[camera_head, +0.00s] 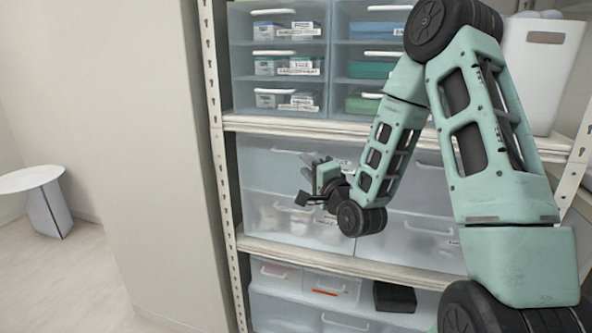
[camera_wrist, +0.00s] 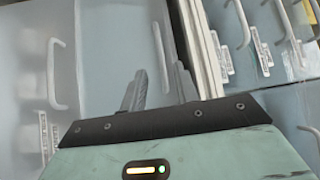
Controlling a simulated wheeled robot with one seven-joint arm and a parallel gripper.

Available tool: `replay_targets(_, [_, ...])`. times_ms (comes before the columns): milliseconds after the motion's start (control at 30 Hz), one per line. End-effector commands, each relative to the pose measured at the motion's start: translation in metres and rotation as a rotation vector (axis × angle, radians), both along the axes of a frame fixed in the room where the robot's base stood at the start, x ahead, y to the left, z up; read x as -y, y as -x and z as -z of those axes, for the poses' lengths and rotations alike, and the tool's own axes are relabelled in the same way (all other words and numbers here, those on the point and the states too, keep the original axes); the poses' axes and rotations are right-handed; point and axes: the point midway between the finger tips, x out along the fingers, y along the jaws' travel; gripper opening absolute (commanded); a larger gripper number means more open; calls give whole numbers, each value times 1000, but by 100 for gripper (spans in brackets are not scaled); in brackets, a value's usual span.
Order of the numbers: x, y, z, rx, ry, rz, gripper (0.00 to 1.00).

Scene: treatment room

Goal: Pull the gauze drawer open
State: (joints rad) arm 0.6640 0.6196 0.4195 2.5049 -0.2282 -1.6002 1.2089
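My gripper (camera_head: 312,188) is in front of the clear plastic drawers on the middle shelf, near the upper left drawer (camera_head: 262,168). In the wrist view the two fingers of my gripper (camera_wrist: 160,82) are apart with nothing held. The white bar handle (camera_wrist: 161,58) of that drawer (camera_wrist: 108,50) shows just beyond and between the fingertips; I cannot tell whether they touch it. The drawer looks closed. The lower drawer (camera_head: 268,215) below it is also closed. I cannot read the labels, so which drawer is the gauze drawer is unclear. My arm hides part of the right-hand drawers.
The shelf board (camera_head: 290,124) above carries several small labelled drawers (camera_head: 282,65). Another board (camera_head: 330,262) runs below, with bins and a black box (camera_head: 395,297) under it. A perforated upright (camera_head: 212,110) stands left. A round white table (camera_head: 30,180) is far left, with free floor around it.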

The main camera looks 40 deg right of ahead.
Motion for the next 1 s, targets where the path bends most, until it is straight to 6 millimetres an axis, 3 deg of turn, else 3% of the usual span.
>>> replay_targets(400, [5, -55, -9, 1, -1, 0, 30])
replay_targets(800, [6, -63, -10, 0, -1, 0, 30])
replay_targets(833, [6, -63, -10, 0, -1, 0, 28])
replay_targets(933, [6, -63, -10, 0, -1, 0, 0])
replay_targets(1000, [6, -63, -10, 0, -1, 0, 0])
